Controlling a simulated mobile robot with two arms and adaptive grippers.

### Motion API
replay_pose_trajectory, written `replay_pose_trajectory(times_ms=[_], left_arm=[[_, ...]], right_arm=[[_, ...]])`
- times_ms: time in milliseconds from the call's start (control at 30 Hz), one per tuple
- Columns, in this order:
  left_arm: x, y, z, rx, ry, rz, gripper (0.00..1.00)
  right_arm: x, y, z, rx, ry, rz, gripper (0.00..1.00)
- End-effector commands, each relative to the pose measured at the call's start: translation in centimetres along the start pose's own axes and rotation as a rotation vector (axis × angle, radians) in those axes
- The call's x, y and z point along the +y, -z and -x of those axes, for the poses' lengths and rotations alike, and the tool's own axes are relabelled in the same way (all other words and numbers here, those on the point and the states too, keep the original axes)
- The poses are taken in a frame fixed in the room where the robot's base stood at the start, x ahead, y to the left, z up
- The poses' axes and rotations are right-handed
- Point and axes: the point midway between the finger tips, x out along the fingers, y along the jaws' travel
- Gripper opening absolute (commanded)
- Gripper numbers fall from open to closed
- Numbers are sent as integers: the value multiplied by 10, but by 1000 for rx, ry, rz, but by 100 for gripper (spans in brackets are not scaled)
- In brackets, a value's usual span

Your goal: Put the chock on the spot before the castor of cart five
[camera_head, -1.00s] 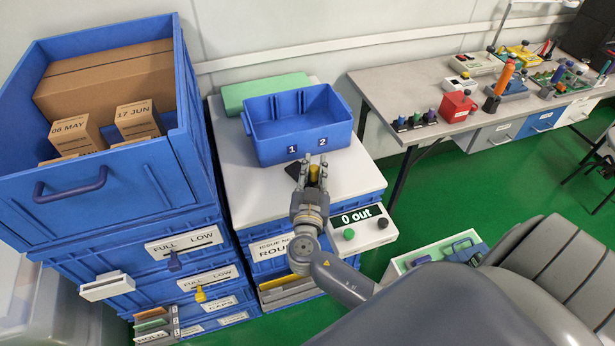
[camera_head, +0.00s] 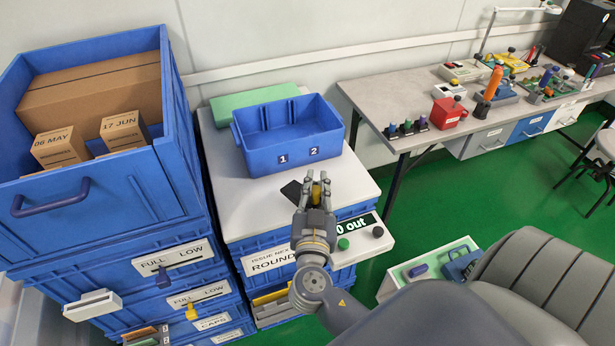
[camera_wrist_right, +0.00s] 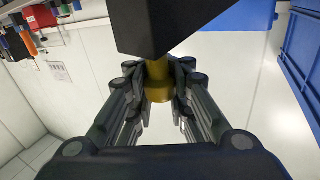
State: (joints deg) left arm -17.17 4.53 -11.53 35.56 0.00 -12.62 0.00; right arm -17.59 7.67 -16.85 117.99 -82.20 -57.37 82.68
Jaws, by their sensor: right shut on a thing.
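My right gripper (camera_head: 317,183) is shut on the yellow grip (camera_head: 316,194) of a dark block (camera_head: 291,191). The block sticks out to the left of the fingers in the head view, above or in front of the white top of a blue stack. In the right wrist view the dark block (camera_wrist_right: 190,22) fills the top middle, and the yellow grip (camera_wrist_right: 158,82) sits between both fingers. I cannot tell whether this is the chock, or whether it touches the white top. No cart, castor or marked spot is recognisable. My left gripper is not in view.
A blue bin (camera_head: 290,160) marked 1 and 2 stands behind the gripper on the white top (camera_head: 243,205). A box reading "0 out" (camera_head: 368,236) is at its right edge. Tall blue crates (camera_head: 90,215) stand left, a tester bench (camera_head: 400,95) right. Green floor lies between.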

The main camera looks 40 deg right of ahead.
Motion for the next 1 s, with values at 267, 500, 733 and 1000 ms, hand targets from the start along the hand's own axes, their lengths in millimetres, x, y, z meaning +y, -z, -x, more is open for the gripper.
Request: replay_pose_trajectory(times_ms=[267, 500, 733, 1000], left_arm=[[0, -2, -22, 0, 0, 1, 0], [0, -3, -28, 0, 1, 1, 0], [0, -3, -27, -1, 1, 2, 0], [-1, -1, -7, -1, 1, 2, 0]], right_arm=[[26, 4, 60, -2, 0, 0, 0], [35, 10, 82, 1, 0, 0, 0], [36, 13, 86, 3, 10, 1, 0], [-3, 34, 101, 7, 324, 11, 0]])
